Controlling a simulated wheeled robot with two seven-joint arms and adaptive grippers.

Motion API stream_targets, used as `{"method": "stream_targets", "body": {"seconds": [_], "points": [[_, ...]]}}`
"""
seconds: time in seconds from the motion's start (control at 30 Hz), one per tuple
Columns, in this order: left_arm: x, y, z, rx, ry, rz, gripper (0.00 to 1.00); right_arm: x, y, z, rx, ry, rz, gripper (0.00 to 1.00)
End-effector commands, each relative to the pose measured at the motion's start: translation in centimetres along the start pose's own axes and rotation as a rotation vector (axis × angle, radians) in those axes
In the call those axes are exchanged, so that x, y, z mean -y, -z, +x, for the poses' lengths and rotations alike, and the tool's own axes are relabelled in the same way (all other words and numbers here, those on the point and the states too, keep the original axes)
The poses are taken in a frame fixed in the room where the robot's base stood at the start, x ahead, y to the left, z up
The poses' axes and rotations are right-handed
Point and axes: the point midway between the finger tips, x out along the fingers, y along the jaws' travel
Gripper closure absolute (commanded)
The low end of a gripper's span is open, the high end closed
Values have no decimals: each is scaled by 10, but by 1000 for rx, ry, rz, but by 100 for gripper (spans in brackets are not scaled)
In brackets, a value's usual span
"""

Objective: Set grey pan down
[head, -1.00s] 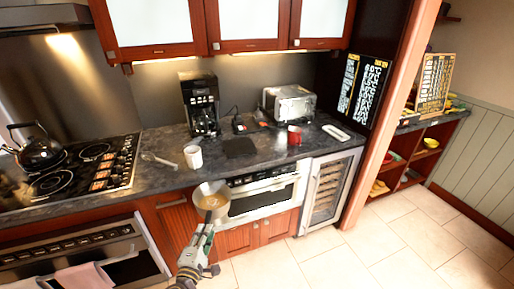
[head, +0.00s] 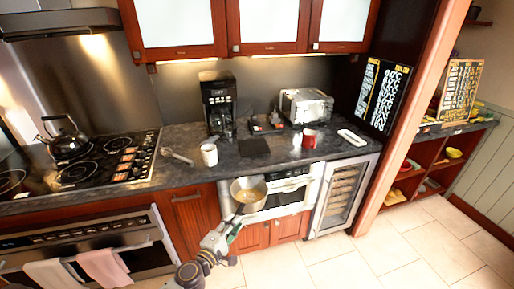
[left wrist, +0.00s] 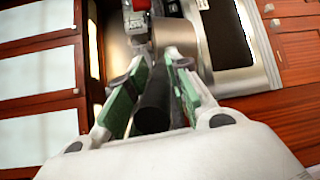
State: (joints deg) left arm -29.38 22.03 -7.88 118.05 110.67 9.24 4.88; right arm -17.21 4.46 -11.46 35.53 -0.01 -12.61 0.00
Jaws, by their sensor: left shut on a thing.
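The grey pan (head: 248,203) is in the air in front of the counter's front edge, before the microwave drawer (head: 287,191). It looks roughly upright, with something tan showing inside. My left gripper (head: 235,228) is shut on the pan's dark handle. In the left wrist view the green-padded fingers (left wrist: 156,92) lie on both sides of the black handle (left wrist: 154,108), and the pan's metal body (left wrist: 178,38) shows beyond. My right gripper is not in view.
The dark counter (head: 230,172) has a white mug (head: 209,154), black mat (head: 254,148), red mug (head: 309,138), coffee maker (head: 219,102) and toaster (head: 306,106) on it. A stove with a kettle (head: 66,138) is at left. Bare counter lies around the mat's front.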

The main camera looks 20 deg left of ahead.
Motion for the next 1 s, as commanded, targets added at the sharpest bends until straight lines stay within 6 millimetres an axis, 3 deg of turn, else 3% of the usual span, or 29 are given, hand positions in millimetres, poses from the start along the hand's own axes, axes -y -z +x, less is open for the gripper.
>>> {"method": "stream_targets", "body": {"seconds": [1.0], "points": [[-20, 27, 7, 125, 16, 6, 100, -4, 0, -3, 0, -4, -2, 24]]}}
